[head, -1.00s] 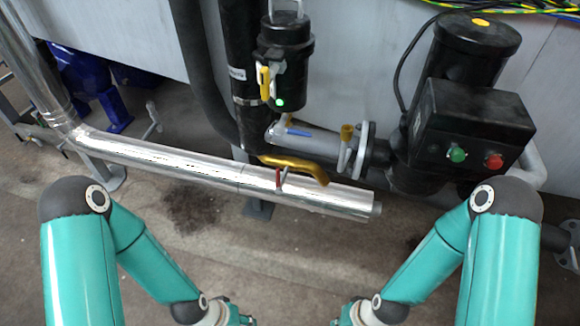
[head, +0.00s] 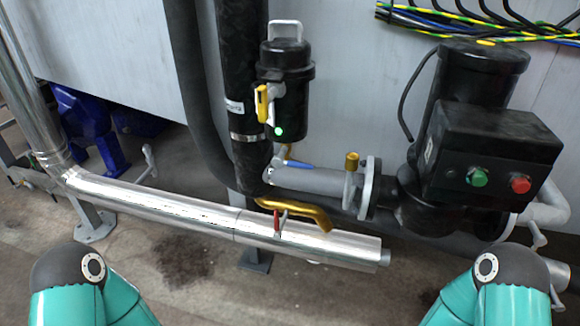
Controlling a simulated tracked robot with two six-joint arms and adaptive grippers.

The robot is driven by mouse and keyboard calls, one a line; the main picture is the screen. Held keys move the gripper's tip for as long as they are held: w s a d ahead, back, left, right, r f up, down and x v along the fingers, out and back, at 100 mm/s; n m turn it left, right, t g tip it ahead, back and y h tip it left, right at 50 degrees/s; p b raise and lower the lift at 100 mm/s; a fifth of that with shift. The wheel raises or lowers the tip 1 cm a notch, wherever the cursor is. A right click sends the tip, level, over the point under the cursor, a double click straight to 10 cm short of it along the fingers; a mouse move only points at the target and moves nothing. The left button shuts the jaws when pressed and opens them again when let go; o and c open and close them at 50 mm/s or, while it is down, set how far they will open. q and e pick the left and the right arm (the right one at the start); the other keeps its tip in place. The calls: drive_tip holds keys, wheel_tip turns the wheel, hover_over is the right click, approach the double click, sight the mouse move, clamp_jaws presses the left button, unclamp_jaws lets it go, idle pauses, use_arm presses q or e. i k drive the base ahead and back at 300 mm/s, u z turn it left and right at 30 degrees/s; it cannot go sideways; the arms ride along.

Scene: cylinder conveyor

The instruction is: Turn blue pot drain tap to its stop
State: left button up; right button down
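A tap with a blue lever (head: 299,165) sits just under the black pot (head: 286,88), above the grey horizontal pipe. The lever points to the right and slightly down, nearly along that pipe. The tap body is small and partly hidden beneath the pot. A yellow lever (head: 262,103) stands upright on the pot's left side, with a lit green lamp (head: 278,131) below it. Neither of my grippers shows; only my upper arm parts are visible at the lower left and lower right. Nothing of mine touches the tap.
A shiny silver pipe (head: 170,207) crosses in front, with a red lever (head: 278,221) and a bent yellow pipe (head: 297,210) near its right end. A black motor unit with a control box (head: 495,150) stands right. Open floor (head: 200,300) lies in front.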

sight(278, 162)
drive_tip(key=u, duration=0.8)
drive_tip(key=k, duration=0.45)
drive_tip(key=u, duration=0.3)
